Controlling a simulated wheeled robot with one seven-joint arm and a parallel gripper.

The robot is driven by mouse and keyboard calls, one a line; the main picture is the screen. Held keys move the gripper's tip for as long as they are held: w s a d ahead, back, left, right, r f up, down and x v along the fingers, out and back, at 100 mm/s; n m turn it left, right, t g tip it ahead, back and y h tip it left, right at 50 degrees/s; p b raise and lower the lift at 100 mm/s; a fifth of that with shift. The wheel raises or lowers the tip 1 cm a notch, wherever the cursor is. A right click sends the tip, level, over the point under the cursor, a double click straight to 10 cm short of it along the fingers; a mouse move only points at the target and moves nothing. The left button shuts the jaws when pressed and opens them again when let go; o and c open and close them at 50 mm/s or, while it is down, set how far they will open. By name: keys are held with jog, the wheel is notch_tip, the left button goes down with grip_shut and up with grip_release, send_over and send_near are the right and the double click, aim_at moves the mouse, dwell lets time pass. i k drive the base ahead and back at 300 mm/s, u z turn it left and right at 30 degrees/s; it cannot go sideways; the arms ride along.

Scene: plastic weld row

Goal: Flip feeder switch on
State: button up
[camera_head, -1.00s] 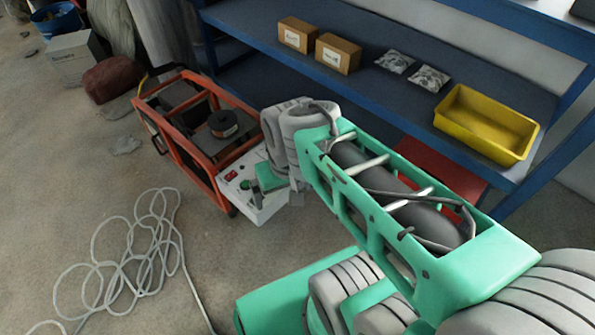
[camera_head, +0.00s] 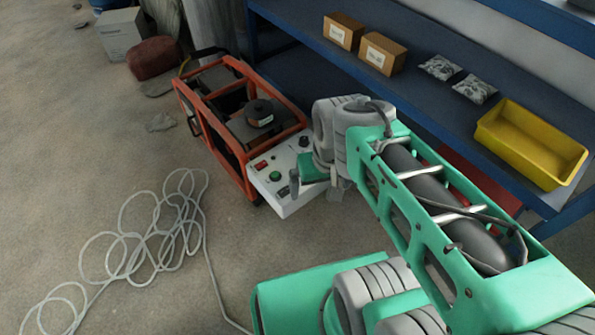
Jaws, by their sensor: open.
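A white control box (camera_head: 284,205) sits low at the front of an orange-red framed machine (camera_head: 232,150). Its top panel carries a red switch (camera_head: 260,166), a green round button (camera_head: 275,176) and a black knob (camera_head: 304,141). I cannot read labels, nor tell which control is the feeder switch or how it is set. My gripper (camera_head: 296,182) shows only in part, low over the right side of the panel. The green wrist part and grey joint housings hide much of it. The jaws are open with nothing seen in them. I cannot tell whether they touch the panel.
A dark spool (camera_head: 259,113) sits in the machine's frame. A blue shelf (camera_head: 410,70) behind holds cartons (camera_head: 382,54), silvery packets (camera_head: 474,88) and a yellow bin (camera_head: 530,145). Looped white cable (camera_head: 150,240) lies on the floor at left. Floor between cable and machine is clear.

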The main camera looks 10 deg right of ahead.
aim_at(263, 164)
jog(key=u, duration=1.35)
jog(key=i, duration=0.35)
jog(key=z, duration=1.15)
